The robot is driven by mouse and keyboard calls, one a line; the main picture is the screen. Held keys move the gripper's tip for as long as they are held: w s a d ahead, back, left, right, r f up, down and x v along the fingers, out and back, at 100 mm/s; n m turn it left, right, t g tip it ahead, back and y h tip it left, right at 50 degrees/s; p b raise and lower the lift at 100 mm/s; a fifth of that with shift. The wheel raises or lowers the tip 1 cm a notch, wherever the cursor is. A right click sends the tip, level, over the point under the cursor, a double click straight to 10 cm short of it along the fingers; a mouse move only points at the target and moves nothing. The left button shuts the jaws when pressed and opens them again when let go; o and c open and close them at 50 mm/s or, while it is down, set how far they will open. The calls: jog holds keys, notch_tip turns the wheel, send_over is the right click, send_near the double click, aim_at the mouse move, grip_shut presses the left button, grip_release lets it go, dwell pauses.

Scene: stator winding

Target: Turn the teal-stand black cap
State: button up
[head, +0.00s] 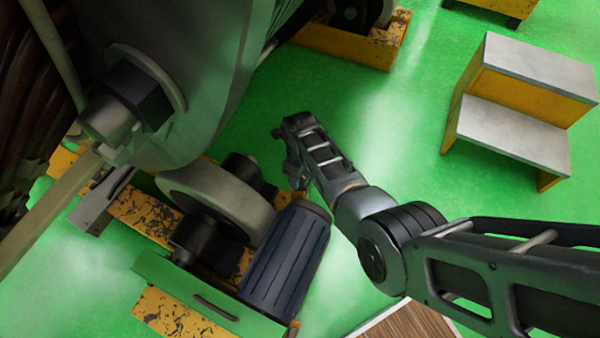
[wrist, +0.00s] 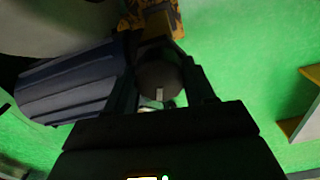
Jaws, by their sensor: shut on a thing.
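In the wrist view, a dark round cap (wrist: 158,80) with a small pale tab sits between the two fingers of my gripper (wrist: 160,58). The fingers are on either side of it and shut on it. In the head view, my gripper (head: 285,150) is just beyond the upper end of the dark blue finned motor (head: 285,260); the cap is hidden there. A teal stand cannot be clearly made out in either view.
The finned motor (wrist: 70,82) is close to the left of my gripper. A large grey machine (head: 200,70) stands on worn yellow beams (head: 145,213) at the left. Yellow-and-grey steps (head: 520,100) stand at the right. Green floor (head: 390,130) is clear between.

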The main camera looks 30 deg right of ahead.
jog(key=o, duration=1)
jog(key=shift+o, duration=0.2)
notch_tip(320, 180, up, 8)
jog(key=shift+f+p, duration=0.1)
jog(key=shift+p, duration=1.05)
